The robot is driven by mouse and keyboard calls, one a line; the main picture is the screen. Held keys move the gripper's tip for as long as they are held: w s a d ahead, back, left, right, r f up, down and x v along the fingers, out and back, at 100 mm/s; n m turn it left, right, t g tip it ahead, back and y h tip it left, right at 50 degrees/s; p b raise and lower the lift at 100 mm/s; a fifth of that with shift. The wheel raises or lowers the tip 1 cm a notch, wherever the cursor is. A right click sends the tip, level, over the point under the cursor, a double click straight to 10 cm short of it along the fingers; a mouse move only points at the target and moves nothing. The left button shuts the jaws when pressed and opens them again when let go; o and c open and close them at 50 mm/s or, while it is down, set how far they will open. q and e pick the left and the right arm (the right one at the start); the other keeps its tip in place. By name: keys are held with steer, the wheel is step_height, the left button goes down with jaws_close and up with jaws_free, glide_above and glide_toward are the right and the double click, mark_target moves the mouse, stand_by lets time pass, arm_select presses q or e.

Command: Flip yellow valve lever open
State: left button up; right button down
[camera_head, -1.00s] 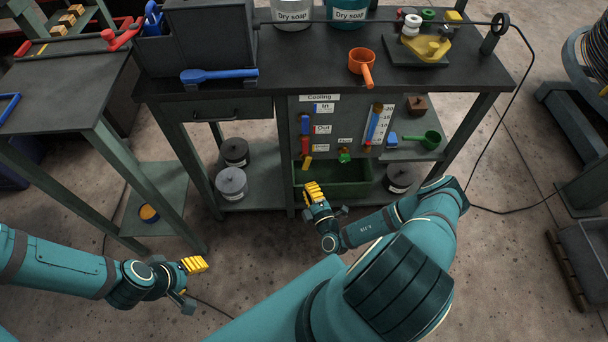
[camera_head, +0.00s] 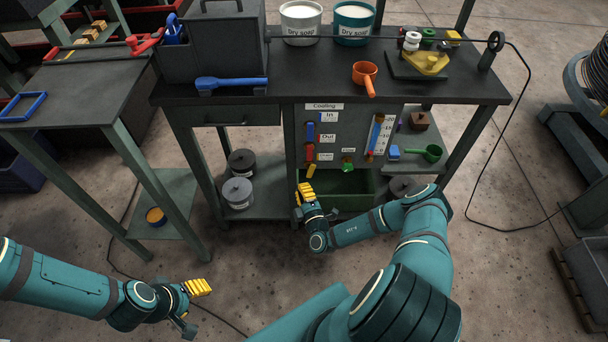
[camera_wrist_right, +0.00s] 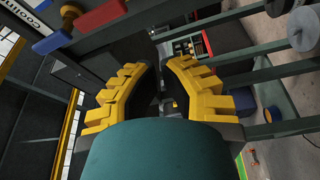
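The yellow valve lever (camera_head: 311,171) is a short, slightly tilted bar low on the left of the grey valve panel (camera_head: 333,130), below the red lever (camera_head: 310,152). My right gripper (camera_head: 305,191), with yellow fingers, is just below and a little left of the yellow lever in the head view; I see no contact. In the right wrist view its fingers (camera_wrist_right: 160,72) stand apart with nothing between them. I cannot make out the yellow lever clearly there. My left gripper (camera_head: 198,287) is low over the floor at left, away from the panel; its finger gap is hidden.
A blue lever (camera_head: 310,131) is above the red one, and a green valve (camera_head: 347,164) is to the right. A green bin (camera_head: 345,188) sits below the panel. An orange scoop (camera_head: 367,78) lies on the bench top. Floor in front is clear.

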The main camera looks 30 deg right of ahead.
mark_target(311, 168)
steer(key=f+b+x, duration=0.1)
steer(key=b+x, duration=0.1)
steer(key=x, duration=0.8)
steer(key=shift+s+d, duration=0.6)
steer(key=shift+d, duration=0.2)
steer(key=shift+s+d, duration=0.55)
steer(key=shift+d, duration=0.25)
